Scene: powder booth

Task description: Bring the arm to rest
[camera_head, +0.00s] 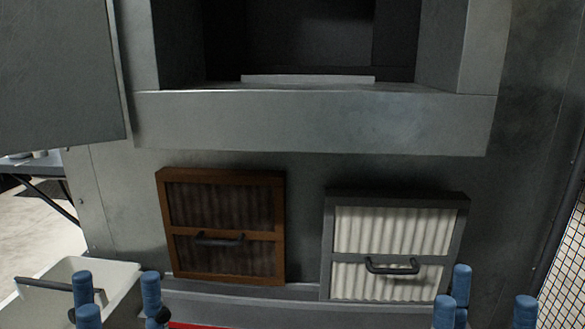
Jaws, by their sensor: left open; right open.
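My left gripper (116,298) shows at the bottom left as several blue fingertips pointing up, spread apart and open, with nothing between them. It is in front of the white bin in the picture. My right gripper (485,303) shows at the bottom right, also with blue fingertips spread and empty. It is below and to the right of the white pleated filter (380,232). The palms and most of both arms are out of view.
A brown-framed dark filter (221,205) and the grey-framed white one stand at the booth's base. A grey booth (310,122) opens above, with an open door panel (55,75) at left. A white bin (117,272) is at lower left, mesh (567,265) at right.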

